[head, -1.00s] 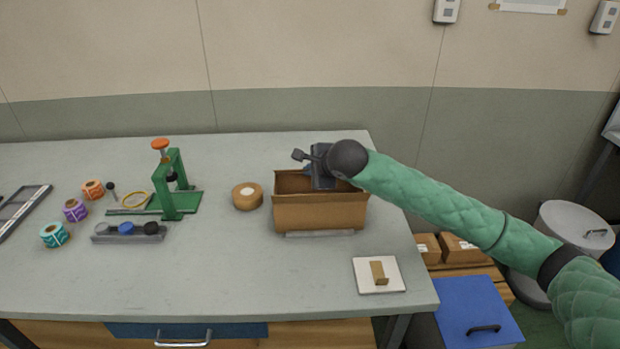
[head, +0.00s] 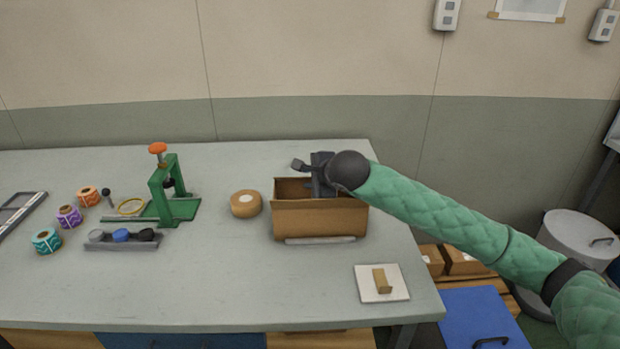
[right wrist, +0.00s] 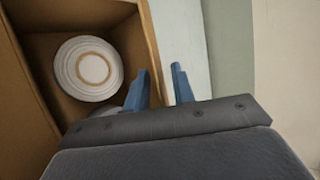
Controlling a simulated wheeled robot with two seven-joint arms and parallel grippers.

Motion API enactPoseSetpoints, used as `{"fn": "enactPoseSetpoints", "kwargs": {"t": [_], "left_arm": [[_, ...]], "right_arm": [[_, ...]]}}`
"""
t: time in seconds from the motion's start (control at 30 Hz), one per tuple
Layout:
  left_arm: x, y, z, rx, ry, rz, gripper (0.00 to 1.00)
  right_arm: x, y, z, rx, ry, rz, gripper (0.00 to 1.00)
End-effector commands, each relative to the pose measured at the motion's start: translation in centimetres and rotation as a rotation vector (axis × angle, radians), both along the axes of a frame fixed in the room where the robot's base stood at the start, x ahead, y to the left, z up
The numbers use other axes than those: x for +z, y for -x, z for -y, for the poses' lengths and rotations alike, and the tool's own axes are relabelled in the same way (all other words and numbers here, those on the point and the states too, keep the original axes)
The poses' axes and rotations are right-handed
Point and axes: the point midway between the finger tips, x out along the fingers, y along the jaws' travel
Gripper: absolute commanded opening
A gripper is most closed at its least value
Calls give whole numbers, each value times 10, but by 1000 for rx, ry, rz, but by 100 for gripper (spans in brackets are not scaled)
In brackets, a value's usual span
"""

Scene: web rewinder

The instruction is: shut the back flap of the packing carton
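The packing carton (head: 320,220) stands open-topped near the right end of the bench. Its back edge (head: 288,183) shows left of my gripper; whether the flap there stands up or hangs is unclear. My right gripper (head: 302,165) is over the back of the carton. In the right wrist view its two blue fingers (right wrist: 160,88) are apart, with the carton's thin edge (right wrist: 150,50) running between them, one finger on the inner side and one on the outer. A white round roll (right wrist: 88,68) lies inside the carton. My left gripper is out of view.
A tan tape roll (head: 246,203) lies left of the carton. A white plate (head: 396,285) with a small brown piece is in front to the right. A green press (head: 168,190), a tray of knobs (head: 122,241) and colored rolls stand farther left. The wall is behind.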

Motion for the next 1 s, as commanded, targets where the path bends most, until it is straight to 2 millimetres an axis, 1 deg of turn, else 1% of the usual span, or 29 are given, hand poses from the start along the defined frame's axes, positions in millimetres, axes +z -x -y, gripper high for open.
{"fn": "enactPoseSetpoints", "kwargs": {"t": [0.27,0.37,0.43,0.47,0.5,0.53,0.6,0.7,1.0], "left_arm": [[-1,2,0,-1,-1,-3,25],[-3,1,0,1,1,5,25],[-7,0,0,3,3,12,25],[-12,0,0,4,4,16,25],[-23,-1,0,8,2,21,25],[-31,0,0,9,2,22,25],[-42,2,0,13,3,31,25],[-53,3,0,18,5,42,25],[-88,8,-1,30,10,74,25]], "right_arm": [[1,0,0,0,0,1,25],[6,0,0,0,0,1,25],[14,-1,0,0,0,2,25],[18,-1,0,0,0,2,25],[25,-1,0,1,-1,3,25],[30,-1,0,1,-1,3,25],[43,0,2,0,0,3,25],[51,11,19,-1,2,1,25],[82,40,61,-2,1,1,25]]}}
